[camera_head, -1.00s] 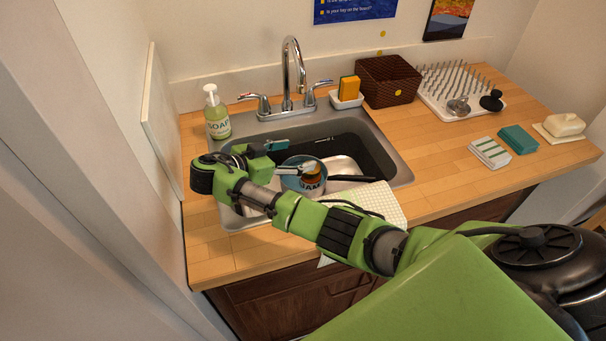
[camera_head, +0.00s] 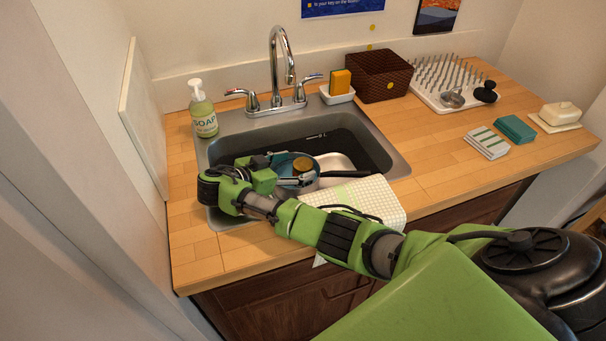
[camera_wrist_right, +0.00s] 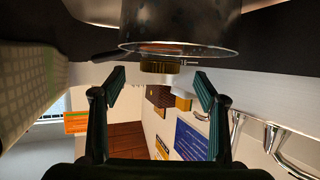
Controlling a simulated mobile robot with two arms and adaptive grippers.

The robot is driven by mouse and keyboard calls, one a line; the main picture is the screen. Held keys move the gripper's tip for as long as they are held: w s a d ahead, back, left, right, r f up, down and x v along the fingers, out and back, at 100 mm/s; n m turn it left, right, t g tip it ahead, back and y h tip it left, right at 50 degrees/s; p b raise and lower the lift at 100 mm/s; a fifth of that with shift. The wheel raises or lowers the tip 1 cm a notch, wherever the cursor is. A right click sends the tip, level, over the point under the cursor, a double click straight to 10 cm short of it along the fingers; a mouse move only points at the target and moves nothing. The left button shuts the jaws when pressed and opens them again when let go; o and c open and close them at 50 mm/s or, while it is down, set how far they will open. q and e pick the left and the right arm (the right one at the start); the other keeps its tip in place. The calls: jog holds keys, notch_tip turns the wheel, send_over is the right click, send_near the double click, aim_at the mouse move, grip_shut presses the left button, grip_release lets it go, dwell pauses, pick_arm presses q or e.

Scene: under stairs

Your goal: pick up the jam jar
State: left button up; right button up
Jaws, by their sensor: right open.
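The jam jar shows as a round orange-brown lid (camera_head: 302,165) at the pot in the sink. In the right wrist view the lid (camera_wrist_right: 160,67) stands just past the pot's rim, and the jar's body is hidden. The grey-blue metal pot (camera_head: 310,183) has a dark handle pointing right. It also fills the top of the right wrist view (camera_wrist_right: 180,22). My right gripper (camera_head: 290,170) is open at the pot's left side. In the right wrist view its two fingers (camera_wrist_right: 159,88) are spread wide with nothing between them, the lid beyond them. My left gripper is out of view.
The sink (camera_head: 398,165) has a raised rim and a faucet (camera_head: 279,65) behind. A checked cloth (camera_head: 368,198) hangs over its front edge under my right arm. A soap bottle (camera_head: 203,112) stands left, a wicker basket (camera_head: 380,78) and drying rack (camera_head: 428,92) right.

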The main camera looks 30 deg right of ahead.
aim_at(300, 165)
jog(key=x, duration=0.4)
jog(key=shift+f+p, duration=0.2)
jog(key=shift+p, duration=0.1)
jog(key=c, duration=1.7)
jog(key=shift+r+b, duration=0.35)
jog(key=shift+r, duration=4.75)
jog(key=o, duration=1)
jog(key=c, duration=1)
